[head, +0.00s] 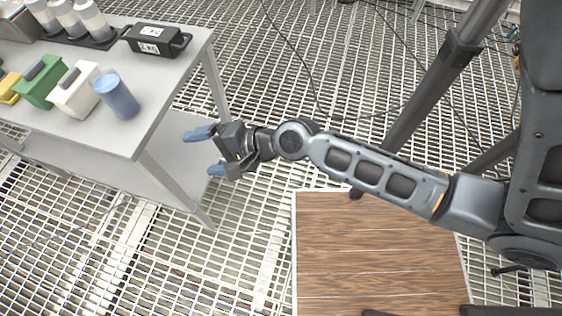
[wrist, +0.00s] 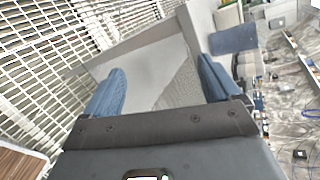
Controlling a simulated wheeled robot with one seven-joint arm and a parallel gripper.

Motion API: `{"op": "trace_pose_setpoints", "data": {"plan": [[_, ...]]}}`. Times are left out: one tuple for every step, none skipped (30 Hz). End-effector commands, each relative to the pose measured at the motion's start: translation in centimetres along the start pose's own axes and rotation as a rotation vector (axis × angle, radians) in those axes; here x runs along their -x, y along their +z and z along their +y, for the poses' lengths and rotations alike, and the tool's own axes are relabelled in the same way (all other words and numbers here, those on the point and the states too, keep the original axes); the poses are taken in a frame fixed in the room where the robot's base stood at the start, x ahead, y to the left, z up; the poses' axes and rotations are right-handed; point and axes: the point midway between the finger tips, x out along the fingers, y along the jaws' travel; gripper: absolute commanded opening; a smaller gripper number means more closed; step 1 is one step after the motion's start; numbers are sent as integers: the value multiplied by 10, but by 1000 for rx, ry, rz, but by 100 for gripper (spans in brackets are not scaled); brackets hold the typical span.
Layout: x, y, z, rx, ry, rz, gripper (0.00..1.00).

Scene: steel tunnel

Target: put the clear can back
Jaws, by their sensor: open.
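A blue-grey can (head: 117,97), perhaps see-through, stands upright near the right edge of the grey table (head: 150,138). It also shows in the wrist view (wrist: 233,40), beyond the right fingertip. No other clear can stands out. My gripper (head: 203,152) is open and empty, with blue fingertips apart. It is off the table's right edge, to the right of the can and not touching it. In the wrist view, my gripper (wrist: 160,84) faces the table's side, with nothing between its fingers.
Left of the can stand a white container (head: 76,90), a green container (head: 42,82) and a yellow one (head: 10,88). Behind are a black weight (head: 155,40) and white bottles in a black holder (head: 92,42). A wooden board (head: 380,255) lies below my arm.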

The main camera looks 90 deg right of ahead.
Motion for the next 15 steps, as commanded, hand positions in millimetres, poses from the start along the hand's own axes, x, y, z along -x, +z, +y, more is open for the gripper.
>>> {"op": "trace_pose_setpoints", "data": {"plan": [[20,9,13,158,19,18,90],[31,13,16,259,23,30,90],[46,18,20,395,26,42,90],[56,22,22,497,26,48,90],[68,26,23,600,25,54,90],[83,32,22,738,21,58,90],[94,37,22,842,15,58,90],[106,42,20,947,6,58,90],[120,49,16,1083,-8,56,90],[131,54,13,1184,-21,54,90],[142,60,9,1278,-37,50,90],[155,67,4,1398,-61,46,90],[164,72,0,1483,-79,42,90],[172,77,-4,1560,-99,39,90],[182,83,-9,1652,-124,35,90]]}}
